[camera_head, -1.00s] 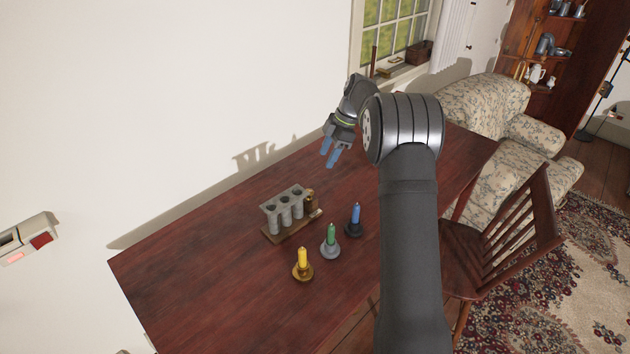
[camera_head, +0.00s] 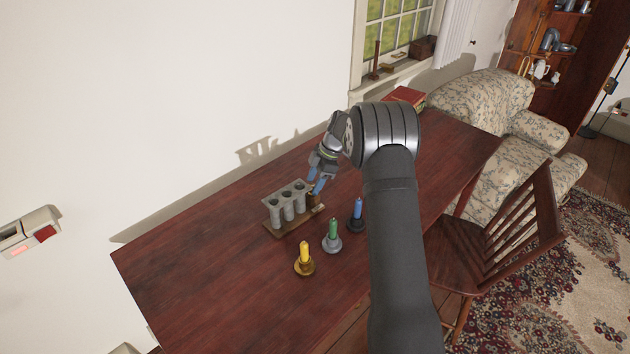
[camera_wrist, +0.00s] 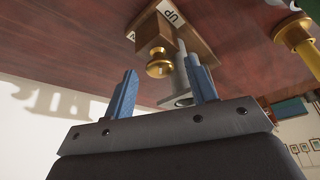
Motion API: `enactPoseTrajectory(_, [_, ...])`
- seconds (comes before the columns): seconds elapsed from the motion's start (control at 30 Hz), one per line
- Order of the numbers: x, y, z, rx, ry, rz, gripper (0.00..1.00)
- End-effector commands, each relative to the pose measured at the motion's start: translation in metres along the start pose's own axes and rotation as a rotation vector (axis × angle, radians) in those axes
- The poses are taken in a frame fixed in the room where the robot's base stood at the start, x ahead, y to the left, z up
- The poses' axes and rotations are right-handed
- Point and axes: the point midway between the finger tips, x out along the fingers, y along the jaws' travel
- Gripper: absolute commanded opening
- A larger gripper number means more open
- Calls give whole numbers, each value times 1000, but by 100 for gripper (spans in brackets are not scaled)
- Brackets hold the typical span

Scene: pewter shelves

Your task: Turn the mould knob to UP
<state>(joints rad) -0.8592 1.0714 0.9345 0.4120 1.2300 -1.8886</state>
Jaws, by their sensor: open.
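The candle mould (camera_head: 287,205) stands on a wooden base on the table, with several grey tubes in a row. At its right end is a wooden block (camera_head: 313,199). In the wrist view, a brass knob (camera_wrist: 158,63) sticks out of the wooden block (camera_wrist: 157,32), and a white label reading "UP" (camera_wrist: 172,15) lies beside it. A second label is partly cut off, and the knob's setting is unclear. My gripper (camera_head: 317,186) is beside the block in the head view. In the wrist view its blue fingers (camera_wrist: 163,90) are apart, with the knob beyond and between them, not gripped.
Yellow (camera_head: 305,253), green (camera_head: 333,229) and blue (camera_head: 358,208) candles stand in holders in front of the mould. The table (camera_head: 210,270) is clear to the left. A red book (camera_head: 405,96) lies at the far end, and a chair (camera_head: 500,235) stands at the right.

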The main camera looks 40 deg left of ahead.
Motion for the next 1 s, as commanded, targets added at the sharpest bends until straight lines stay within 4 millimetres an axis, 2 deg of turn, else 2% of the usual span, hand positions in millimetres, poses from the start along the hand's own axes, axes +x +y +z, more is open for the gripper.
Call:
enactPoseTrajectory(0.03, [0,0,0,0,0,0,52])
enactPoseTrajectory(0.27, [0,0,0,0,0,0,7])
enactPoseTrajectory(0.6, [-1,-1,0,120,1,51,7])
enactPoseTrajectory(0.87, [-1,-1,0,128,1,54,7])
enactPoseTrajectory(0.9, [-1,-1,0,128,1,54,34])
enactPoseTrajectory(1.0, [-1,-1,0,127,1,54,52])
